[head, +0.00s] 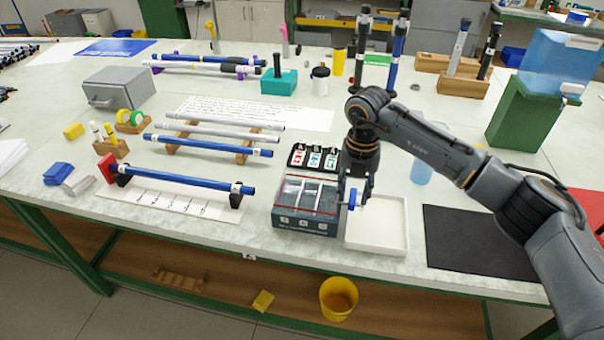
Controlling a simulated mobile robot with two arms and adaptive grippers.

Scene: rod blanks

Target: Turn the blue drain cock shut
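The blue drain cock (352,199) shows as a small blue piece at the right side of a dark grey box (305,226), above the left edge of a white tray (391,247). My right gripper (357,193) points down at the cock, with its fingers right around or beside it. The fingers partly hide the cock, so its turn angle and whether they touch it are unclear. It is too small to tell if the fingers are shut on it. My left gripper is not in view.
The dark box has open compartments on top, with a small black holder of labelled pieces (313,158) behind it. A black mat (478,242) lies to the right. Blue rods on supports (185,180) lie to the left. A blue water tank (560,62) stands on a green stand at right.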

